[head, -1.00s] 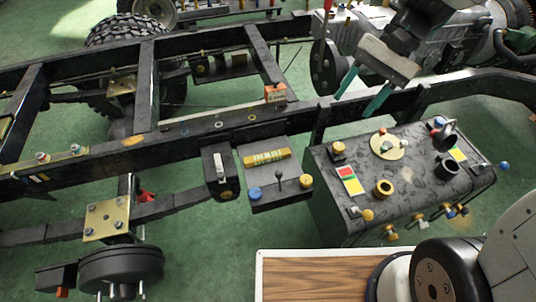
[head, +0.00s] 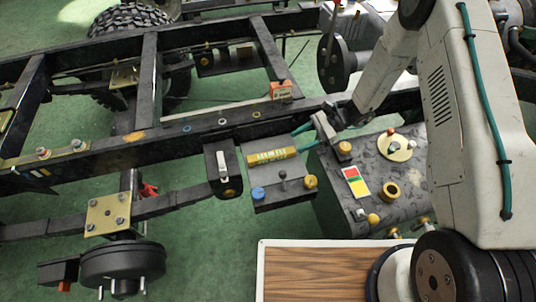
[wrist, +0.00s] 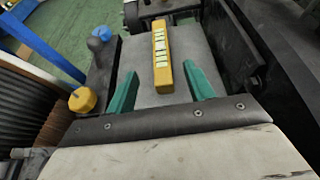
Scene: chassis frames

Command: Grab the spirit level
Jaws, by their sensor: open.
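The spirit level (head: 272,157) is a short yellow bar with pale markings. It lies on the grey top of a small control box (head: 290,192) beside the dark chassis rail. In the wrist view the level (wrist: 161,57) lies lengthwise, ahead of and between the two green fingers. My gripper (wrist: 160,88) is open and empty, with its fingers over the grey top, either side of the level's near end. In the head view my gripper (head: 303,138) reaches in from the right, its green fingers just right of the level. Whether the fingers touch the top is unclear.
A blue knob (head: 258,194), a yellow knob (head: 310,181) and a small lever (head: 283,178) stand on the box's near side. The chassis rail (head: 130,145) runs behind. A larger dark tank (head: 345,205) with fittings is at the right. A wooden tabletop (head: 315,270) is in front.

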